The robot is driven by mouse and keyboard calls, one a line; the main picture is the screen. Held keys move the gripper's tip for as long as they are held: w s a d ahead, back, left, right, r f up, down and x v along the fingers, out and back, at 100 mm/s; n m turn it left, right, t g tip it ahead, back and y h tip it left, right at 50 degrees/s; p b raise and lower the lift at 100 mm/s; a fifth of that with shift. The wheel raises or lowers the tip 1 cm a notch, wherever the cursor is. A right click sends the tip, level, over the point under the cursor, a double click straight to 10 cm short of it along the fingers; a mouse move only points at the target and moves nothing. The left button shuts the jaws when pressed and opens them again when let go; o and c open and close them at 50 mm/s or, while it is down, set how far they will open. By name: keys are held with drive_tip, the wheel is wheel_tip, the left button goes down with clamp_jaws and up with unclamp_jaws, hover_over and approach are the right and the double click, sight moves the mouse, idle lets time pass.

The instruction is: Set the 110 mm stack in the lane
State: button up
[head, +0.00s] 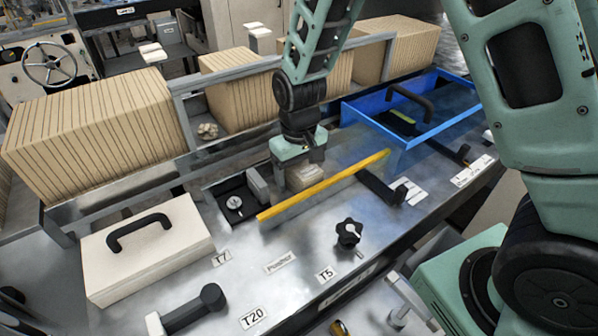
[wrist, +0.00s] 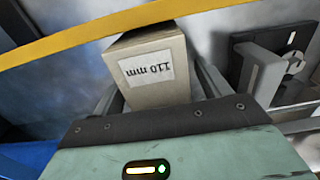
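The 110 mm stack (wrist: 150,70) is a pale block with a white label reading "110 mm", upside down in the wrist view. My gripper (wrist: 162,98) has one finger on each side of it and looks shut on it. In the head view my gripper (head: 302,165) points down, with the tan stack (head: 308,177) below it, just behind the yellow-topped rail (head: 325,186). The lane is the strip behind this rail. The stack's underside is hidden, so I cannot tell whether it touches the deck.
A dark pusher unit (head: 236,203) with a grey block stands left of the stack. A blue tray frame (head: 430,135) is at the right. A cream lidded box (head: 150,250) and a black knob (head: 348,233) are in front. Large kraft stacks (head: 95,135) line the back.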

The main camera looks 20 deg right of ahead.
drive_tip(key=shift+r, duration=0.1)
wheel_tip(320, 180, up, 17)
drive_tip(key=b, duration=0.3)
drive_tip(key=s+a+f+n+b, duration=0.1)
drive_tip(key=s+a+f+n, duration=0.1)
drive_tip(key=s, duration=0.5)
drive_tip(key=s+a+f+n+b, duration=0.1)
drive_tip(key=s+a+f+b, duration=0.1)
drive_tip(key=s+f, duration=0.3)
drive_tip(key=s+a+f+n+b, duration=0.1)
drive_tip(key=s+f, duration=0.3)
drive_tip(key=s, duration=0.7)
drive_tip(key=shift+s+a+n+y, duration=0.1)
drive_tip(key=shift+a+n+y, duration=0.2)
drive_tip(key=shift+a+n, duration=0.45)
drive_tip(key=shift+d, duration=0.1)
